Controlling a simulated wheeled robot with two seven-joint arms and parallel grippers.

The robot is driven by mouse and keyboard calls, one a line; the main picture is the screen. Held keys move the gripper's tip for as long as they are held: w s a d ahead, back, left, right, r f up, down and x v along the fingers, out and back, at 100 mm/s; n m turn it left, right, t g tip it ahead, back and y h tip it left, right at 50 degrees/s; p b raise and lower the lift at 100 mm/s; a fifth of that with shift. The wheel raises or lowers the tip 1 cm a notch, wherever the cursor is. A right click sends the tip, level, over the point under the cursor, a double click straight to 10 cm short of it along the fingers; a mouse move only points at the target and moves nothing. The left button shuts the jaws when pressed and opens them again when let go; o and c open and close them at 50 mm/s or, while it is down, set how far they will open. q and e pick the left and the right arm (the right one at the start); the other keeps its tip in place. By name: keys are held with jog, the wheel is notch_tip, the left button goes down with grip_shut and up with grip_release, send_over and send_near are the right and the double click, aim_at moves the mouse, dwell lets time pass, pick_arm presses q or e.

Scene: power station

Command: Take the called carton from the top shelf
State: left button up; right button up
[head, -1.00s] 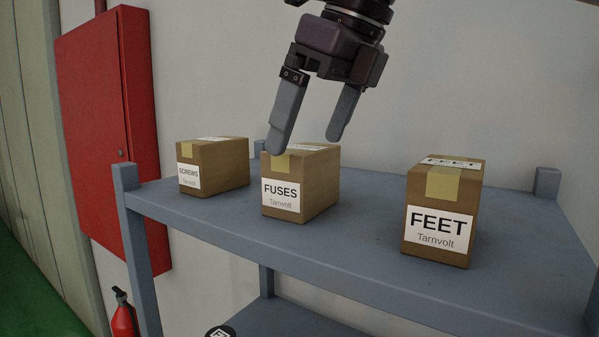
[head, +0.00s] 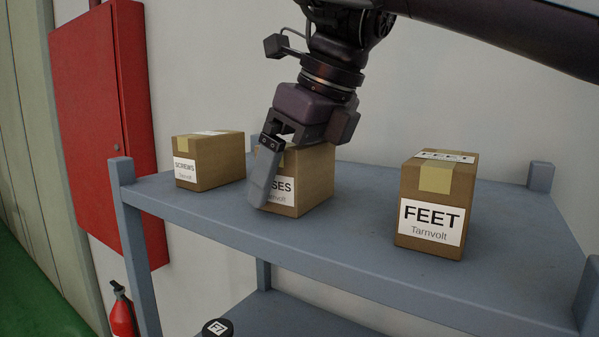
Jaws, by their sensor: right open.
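Three brown cartons stand upright on the blue-grey top shelf (head: 360,245). The SCREWS carton (head: 215,163) is at the left, the FUSES carton (head: 313,180) in the middle and the FEET carton (head: 437,205) at the right. My right gripper (head: 272,190) comes down from above at the FUSES carton. One finger hangs in front of the carton's left front side and covers part of its label. The other finger is hidden behind the gripper and carton. The gripper is open; whether it touches the carton I cannot tell. My left gripper is not in view.
Corner posts rise at the shelf's left (head: 121,170) and right back (head: 540,176). A red wall cabinet (head: 100,130) and a fire extinguisher (head: 121,312) are at the left. A dark round object (head: 217,328) is at the lower shelf. Shelf between FUSES and FEET is clear.

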jog(key=c, duration=1)
jog(key=shift+c, duration=0.2)
jog(key=shift+r, duration=0.15)
jog(key=shift+w+r, duration=0.1)
jog(key=shift+r, duration=0.25)
notch_tip(320, 180, up, 7)
jog(key=shift+a+f, duration=0.1)
jog(key=shift+r, duration=1.1)
